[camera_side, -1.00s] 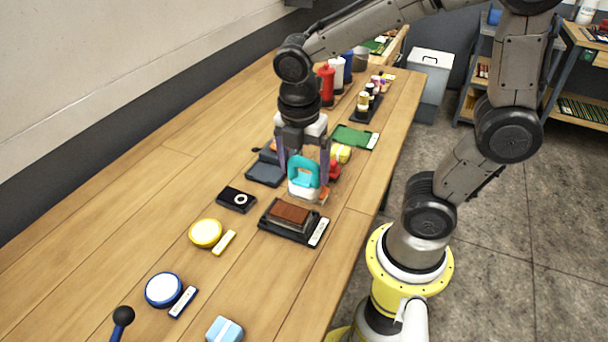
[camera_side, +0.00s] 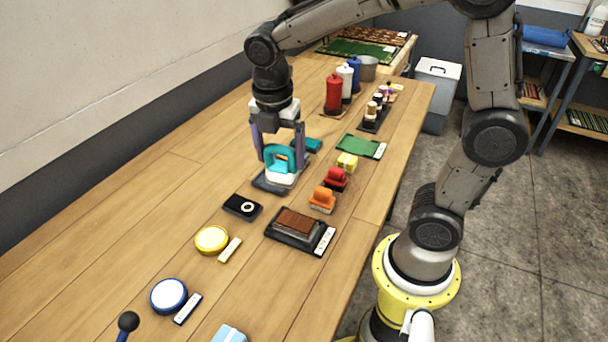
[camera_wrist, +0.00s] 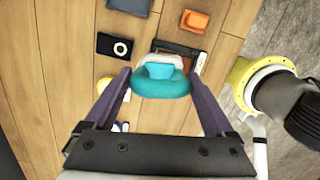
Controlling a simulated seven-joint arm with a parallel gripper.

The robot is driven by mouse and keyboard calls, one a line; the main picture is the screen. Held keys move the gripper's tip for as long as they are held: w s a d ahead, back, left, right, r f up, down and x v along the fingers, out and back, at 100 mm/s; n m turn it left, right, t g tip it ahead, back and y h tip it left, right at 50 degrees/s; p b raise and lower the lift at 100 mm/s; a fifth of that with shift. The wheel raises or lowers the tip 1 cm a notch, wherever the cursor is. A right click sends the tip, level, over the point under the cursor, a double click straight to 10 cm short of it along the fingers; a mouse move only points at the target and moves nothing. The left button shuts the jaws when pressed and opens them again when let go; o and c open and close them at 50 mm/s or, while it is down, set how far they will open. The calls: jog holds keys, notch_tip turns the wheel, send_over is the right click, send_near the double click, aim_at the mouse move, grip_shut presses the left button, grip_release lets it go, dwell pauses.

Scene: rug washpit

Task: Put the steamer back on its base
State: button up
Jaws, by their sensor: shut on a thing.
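The steamer, with a teal handle and white body, is held in my gripper (camera_side: 281,160). In the side view the steamer (camera_side: 284,179) overlaps the dark blue-grey base (camera_side: 262,184) and hides most of it; whether they touch I cannot tell. In the wrist view the steamer (camera_wrist: 160,82) sits between my two purple fingers, and my gripper (camera_wrist: 160,75) is shut on it. A dark plate at the top edge of the wrist view, probably the base (camera_wrist: 128,5), lies ahead and slightly left of the steamer.
A black box (camera_side: 242,206) lies nearer the camera. A brown brush (camera_side: 298,221) on a dark tray, an orange brush (camera_side: 322,199) and a red brush (camera_side: 336,178) lie to the right. A teal roll (camera_side: 306,145) lies behind. Bare wood is free on the left.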

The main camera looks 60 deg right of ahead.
jog(key=w+d+f, duration=0.2)
jog(key=w+d, duration=0.4)
jog(key=w, duration=0.2)
jog(key=shift+m, duration=0.8)
jog(key=shift+w+d+f, duration=0.15)
jog(key=shift+d+f, duration=0.65)
jog(key=shift+f, duration=0.75)
jog(key=shift+w+d+f, duration=0.2)
jog(key=shift+d+f, duration=0.65)
jog(key=shift+f, duration=0.65)
jog(key=shift+w+d+f, duration=0.15)
jog(key=shift+d+f, duration=0.65)
jog(key=shift+f, duration=0.75)
jog(key=shift+f, duration=0.45)
jog(key=o, duration=1.5)
jog(key=shift+r, duration=3.5)
